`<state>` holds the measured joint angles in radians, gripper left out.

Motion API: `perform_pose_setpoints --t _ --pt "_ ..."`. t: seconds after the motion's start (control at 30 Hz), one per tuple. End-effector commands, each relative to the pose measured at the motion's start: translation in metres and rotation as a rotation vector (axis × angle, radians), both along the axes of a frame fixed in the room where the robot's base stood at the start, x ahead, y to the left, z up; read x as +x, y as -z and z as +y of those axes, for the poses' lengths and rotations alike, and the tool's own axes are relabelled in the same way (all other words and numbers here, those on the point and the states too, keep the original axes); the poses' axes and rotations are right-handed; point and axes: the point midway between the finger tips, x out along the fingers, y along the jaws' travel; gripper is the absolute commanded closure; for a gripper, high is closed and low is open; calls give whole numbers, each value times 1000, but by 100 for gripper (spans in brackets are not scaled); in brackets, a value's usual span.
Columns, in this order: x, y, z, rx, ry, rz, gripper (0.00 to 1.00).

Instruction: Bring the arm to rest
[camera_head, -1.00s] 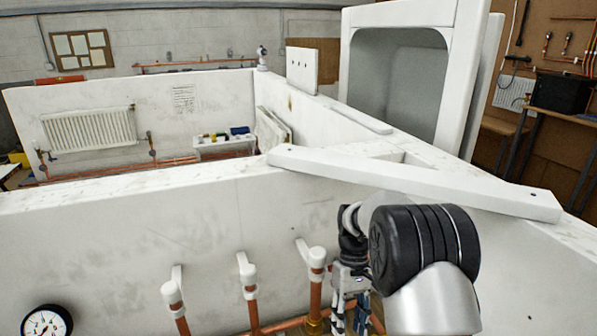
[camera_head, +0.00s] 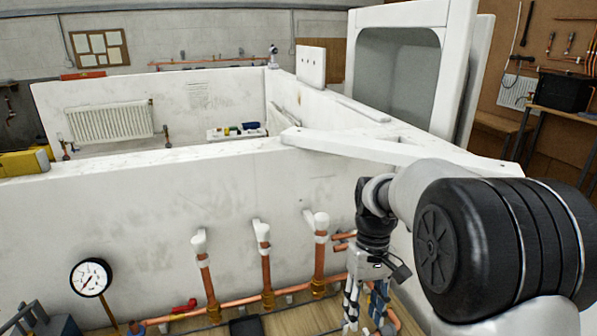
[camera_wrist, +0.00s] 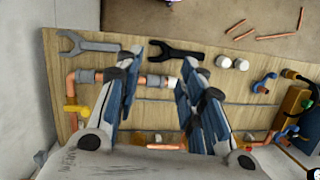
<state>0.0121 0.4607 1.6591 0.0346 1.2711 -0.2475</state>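My arm reaches in from the lower right of the head view, bent so that my gripper (camera_head: 366,308) points down beside the white partition wall (camera_head: 130,212). In the wrist view my gripper (camera_wrist: 157,80) has its two blue-and-grey fingers spread apart. No object is held between them. Below the fingers lies a wooden board (camera_wrist: 215,112) with fittings and tools on it. A copper pipe piece with a grey and white end (camera_wrist: 155,81) shows in the gap between the fingers, down on the board. The fingertips are partly cut off in the head view.
Copper pipes with white caps (camera_head: 263,262) stand along the wall, with a pressure gauge (camera_head: 90,277) at left. Two open-ended spanners, one grey (camera_wrist: 85,43) and one black (camera_wrist: 165,51), lie on the board. Loose copper pieces (camera_wrist: 280,30) lie on the floor beyond.

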Motion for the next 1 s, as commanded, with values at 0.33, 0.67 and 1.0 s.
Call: perform_pose_setpoints --t 0.33,0.67,1.0 --pt "-84 -82 -1 -27 91 -264 64" --pt "-179 -98 -3 -30 185 -524 64" --pt "-217 -84 -4 -21 233 -650 64"
